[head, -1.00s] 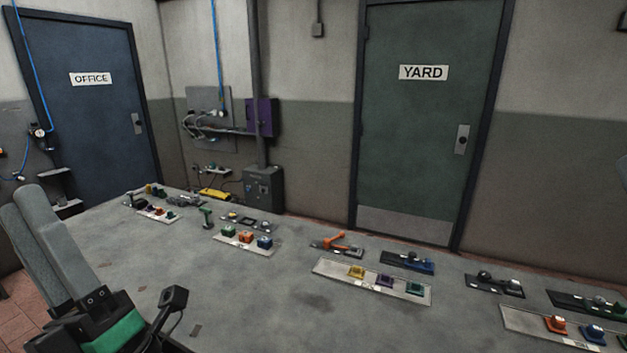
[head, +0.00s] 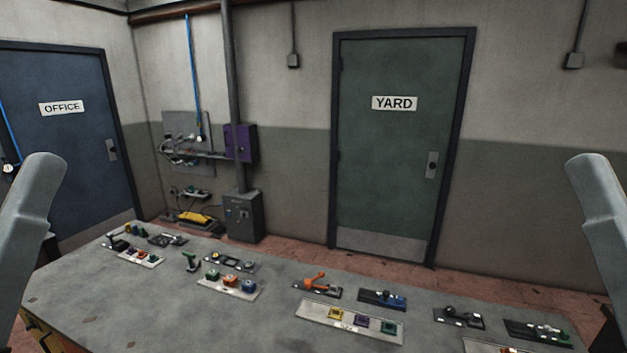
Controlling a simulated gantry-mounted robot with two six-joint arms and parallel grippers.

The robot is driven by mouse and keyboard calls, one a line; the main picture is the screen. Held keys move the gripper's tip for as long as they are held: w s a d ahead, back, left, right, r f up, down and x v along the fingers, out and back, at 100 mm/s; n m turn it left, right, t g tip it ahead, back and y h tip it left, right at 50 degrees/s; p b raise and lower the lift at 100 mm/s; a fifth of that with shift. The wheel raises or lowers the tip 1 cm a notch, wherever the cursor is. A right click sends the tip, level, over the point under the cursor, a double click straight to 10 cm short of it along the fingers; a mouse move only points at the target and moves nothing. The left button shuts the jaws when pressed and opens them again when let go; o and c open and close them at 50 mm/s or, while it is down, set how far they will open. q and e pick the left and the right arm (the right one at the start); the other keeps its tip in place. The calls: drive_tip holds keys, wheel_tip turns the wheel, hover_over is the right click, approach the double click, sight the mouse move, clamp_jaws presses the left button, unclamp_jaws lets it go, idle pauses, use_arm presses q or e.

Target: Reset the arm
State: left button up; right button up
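Grey arm links of mine show at the left and right edges of the head view. Neither gripper is in the picture now. The grey table (head: 190,300) lies ahead, with its controls along the far side. An orange-handled lever (head: 316,282) sits on a dark plate near the middle. A green-handled lever (head: 191,262) stands to its left. A blue control (head: 391,300) on a dark plate and a black-knobbed control (head: 459,314) lie to its right. Which of these, if any, the task concerns I cannot tell.
Pale strips carry coloured buttons: one strip (head: 306,314) at centre, one (head: 210,284) to its left and one (head: 133,258) farther left. A green YARD door (head: 385,180), a blue OFFICE door (head: 60,160) and a grey floor cabinet (head: 243,217) stand behind. The near tabletop looks clear.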

wheel_tip(320, 180, up, 21)
drive_tip(key=p, duration=1.7)
wheel_tip(320, 180, down, 61)
drive_tip(key=b, duration=6.1)
